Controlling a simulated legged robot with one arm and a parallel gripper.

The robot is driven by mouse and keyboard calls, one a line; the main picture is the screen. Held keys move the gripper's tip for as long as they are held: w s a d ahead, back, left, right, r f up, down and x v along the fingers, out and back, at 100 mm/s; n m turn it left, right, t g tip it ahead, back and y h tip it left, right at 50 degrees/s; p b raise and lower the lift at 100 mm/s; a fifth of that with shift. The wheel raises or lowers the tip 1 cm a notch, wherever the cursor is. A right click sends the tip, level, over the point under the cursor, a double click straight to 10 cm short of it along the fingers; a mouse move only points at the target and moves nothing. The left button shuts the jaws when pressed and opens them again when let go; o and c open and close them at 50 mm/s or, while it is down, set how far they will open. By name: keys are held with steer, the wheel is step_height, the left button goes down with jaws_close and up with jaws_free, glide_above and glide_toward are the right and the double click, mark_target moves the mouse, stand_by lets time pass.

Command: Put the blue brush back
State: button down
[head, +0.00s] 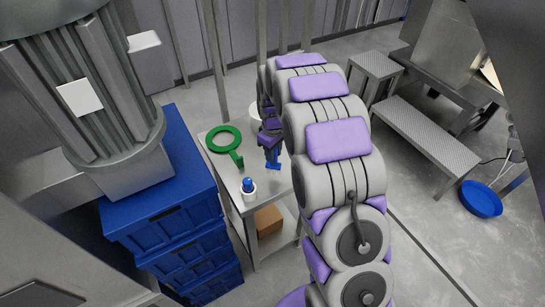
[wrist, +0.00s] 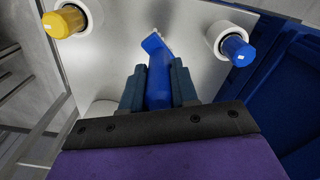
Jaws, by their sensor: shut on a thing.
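My gripper (head: 270,140) is shut on the blue brush (wrist: 158,75), with a finger on each side of its handle in the wrist view (wrist: 158,90). The brush also shows in the head view as a blue piece (head: 273,160) hanging below my gripper, over the right part of the metal table (head: 222,172). Its far end is angled and pale at the tip in the wrist view. I cannot tell whether it touches the tabletop. A white round holder (head: 249,196) with a blue piece in it (head: 248,184) stands at the table's near edge.
A green ring-shaped tool (head: 238,158) lies on the table. A yellow piece (wrist: 62,22) in a white holder shows in the wrist view. Stacked blue crates (head: 170,205) stand close left. A cardboard box (head: 268,220) sits on the lower shelf. A bench (head: 415,130) stands at right.

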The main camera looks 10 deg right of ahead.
steer(key=shift+w+f, duration=0.1)
steer(key=shift+w, duration=0.35)
steer(key=f, duration=0.1)
steer(key=f+b, duration=0.1)
steer(key=f, duration=0.1)
steer(key=shift+w+d+f, duration=0.15)
steer(key=shift+w, duration=0.05)
steer(key=c, duration=1.1)
jaws_free()
steer(key=shift+o, duration=1.2)
steer(key=shift+d, duration=0.1)
